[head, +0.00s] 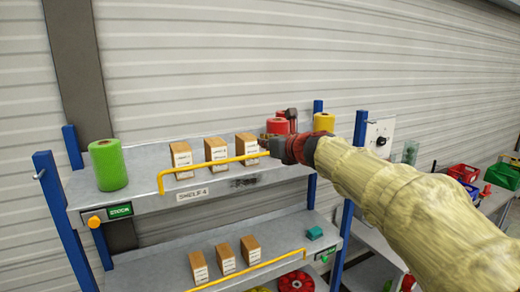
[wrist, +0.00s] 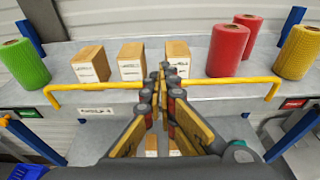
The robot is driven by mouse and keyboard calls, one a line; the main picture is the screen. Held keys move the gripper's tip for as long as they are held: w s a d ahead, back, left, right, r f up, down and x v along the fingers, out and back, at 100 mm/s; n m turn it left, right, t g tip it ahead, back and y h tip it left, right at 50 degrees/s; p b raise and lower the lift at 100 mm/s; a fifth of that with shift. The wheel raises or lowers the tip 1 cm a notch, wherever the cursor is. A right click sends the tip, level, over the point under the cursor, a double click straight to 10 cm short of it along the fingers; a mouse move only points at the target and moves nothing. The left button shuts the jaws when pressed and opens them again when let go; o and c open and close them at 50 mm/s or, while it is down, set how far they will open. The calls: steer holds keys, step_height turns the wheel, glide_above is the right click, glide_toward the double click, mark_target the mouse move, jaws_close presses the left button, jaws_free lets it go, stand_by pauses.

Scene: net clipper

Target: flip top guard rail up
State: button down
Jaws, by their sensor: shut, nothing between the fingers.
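The top guard rail (head: 215,163) is a yellow bar along the front of the top shelf. Its left end bends down to the shelf's front edge, and its bar shows above that edge. In the wrist view the rail (wrist: 100,86) spans almost the full width, with both ends bent down. My gripper (head: 268,146) is at the right part of the rail in the head view and hides its right end. In the wrist view my gripper (wrist: 163,72) is shut and empty, its fingertips overlapping the middle of the rail. I cannot tell whether they touch it.
The top shelf (head: 140,160) holds several boxes, a green roll (head: 108,165), red rolls (wrist: 228,48) and a yellow roll (wrist: 298,52). A lower shelf (head: 160,270) has boxes and its own yellow rail (head: 245,270). Blue posts (head: 62,215) stand at the corners.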

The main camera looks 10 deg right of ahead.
steer(key=shift+s+r, duration=0.3)
steer(key=shift+r, duration=0.35)
steer(key=shift+w, duration=0.1)
